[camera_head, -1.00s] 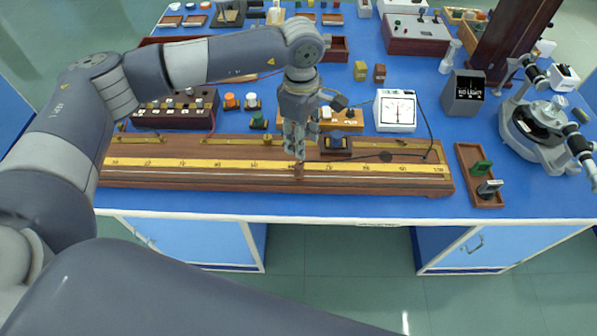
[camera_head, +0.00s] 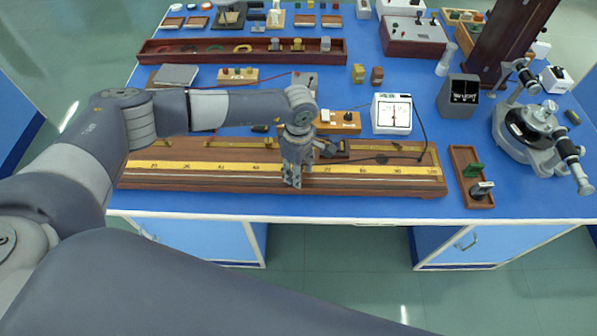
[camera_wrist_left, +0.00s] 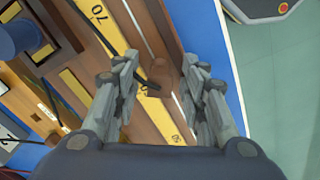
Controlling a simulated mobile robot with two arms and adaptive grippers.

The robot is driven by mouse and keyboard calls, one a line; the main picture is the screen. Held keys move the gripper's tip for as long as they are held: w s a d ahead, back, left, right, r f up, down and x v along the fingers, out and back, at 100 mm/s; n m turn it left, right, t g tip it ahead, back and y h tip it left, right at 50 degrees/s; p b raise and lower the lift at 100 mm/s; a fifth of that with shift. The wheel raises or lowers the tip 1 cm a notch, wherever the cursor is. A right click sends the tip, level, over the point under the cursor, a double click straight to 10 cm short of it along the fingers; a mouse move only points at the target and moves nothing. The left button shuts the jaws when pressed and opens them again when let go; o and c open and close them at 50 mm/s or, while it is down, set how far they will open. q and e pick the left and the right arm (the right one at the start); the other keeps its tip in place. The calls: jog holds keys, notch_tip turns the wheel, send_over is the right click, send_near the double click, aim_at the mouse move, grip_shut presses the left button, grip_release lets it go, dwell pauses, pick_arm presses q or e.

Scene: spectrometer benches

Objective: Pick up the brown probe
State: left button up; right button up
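The brown probe (camera_wrist_left: 160,74) shows in the left wrist view between the two fingers of my left gripper (camera_wrist_left: 160,85). It stands at the long wooden wire board with yellow scales (camera_head: 390,184), and a dark cable runs to it. The fingers are apart, one on each side of the probe, with visible gaps; I see no contact. In the head view my left gripper (camera_head: 292,183) points down at the middle of the board, and its fingers hide the probe there. My right gripper is not in view.
A white-faced meter (camera_head: 392,114) stands behind the board, right of my gripper. A small wooden tray (camera_head: 462,165) with a green and a grey piece lies at the board's right end. A microscope-like instrument (camera_head: 532,130) stands further right. The blue table's front edge is close.

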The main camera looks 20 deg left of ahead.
pick_arm(q)
grip_shut()
jog(key=shift+r, duration=0.1)
